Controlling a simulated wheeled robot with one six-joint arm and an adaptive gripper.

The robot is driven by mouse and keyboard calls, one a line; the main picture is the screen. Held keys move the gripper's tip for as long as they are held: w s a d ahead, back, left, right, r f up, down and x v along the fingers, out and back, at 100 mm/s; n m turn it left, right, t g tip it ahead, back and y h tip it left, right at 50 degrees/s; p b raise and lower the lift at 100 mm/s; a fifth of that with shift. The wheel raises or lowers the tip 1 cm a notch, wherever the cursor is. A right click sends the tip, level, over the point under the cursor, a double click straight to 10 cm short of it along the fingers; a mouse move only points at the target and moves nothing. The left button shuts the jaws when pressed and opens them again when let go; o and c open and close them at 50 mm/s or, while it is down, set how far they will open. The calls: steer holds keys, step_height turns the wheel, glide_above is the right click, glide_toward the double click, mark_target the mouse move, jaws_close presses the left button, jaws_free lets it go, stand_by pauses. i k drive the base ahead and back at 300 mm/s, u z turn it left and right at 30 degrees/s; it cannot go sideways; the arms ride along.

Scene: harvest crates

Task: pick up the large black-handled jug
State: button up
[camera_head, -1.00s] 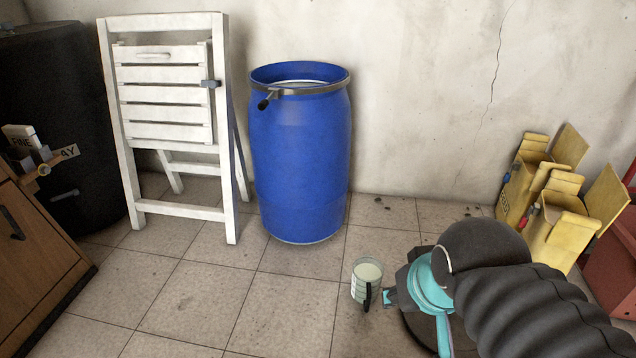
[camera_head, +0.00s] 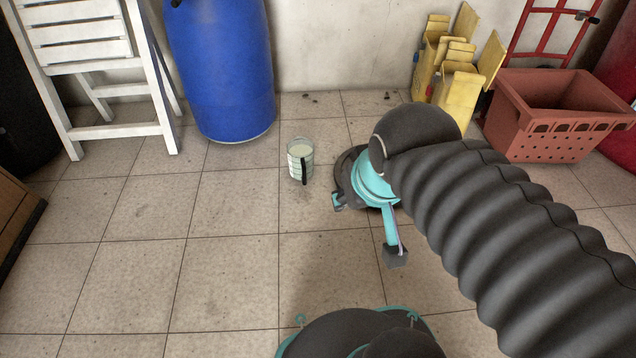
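The jug (camera_head: 299,155) stands upright on the tiled floor near the middle of the head view. It is clear with graduation marks, looks filled with something pale, and its black handle (camera_head: 304,171) faces towards me. My gripper (camera_head: 366,228) is to the right of the jug and nearer to me, with a strip of floor showing between them. Its two fingers are spread wide apart with nothing between them. The far side of the gripper is hidden behind my dark sleeved arm.
A blue barrel (camera_head: 222,65) and a white folding chair (camera_head: 90,75) stand behind the jug to the left. Yellow holders (camera_head: 457,97) and a red-brown crate (camera_head: 548,140) stand at the back right. The floor left of and in front of the jug is clear.

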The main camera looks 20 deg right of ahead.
mark_target(300, 150)
steer(key=z, duration=0.1)
steer(key=k, duration=0.7)
steer(key=u, duration=0.8)
steer(key=i, duration=0.8)
steer(key=z, duration=0.8)
steer(key=i, duration=0.75)
steer(key=z, duration=0.8)
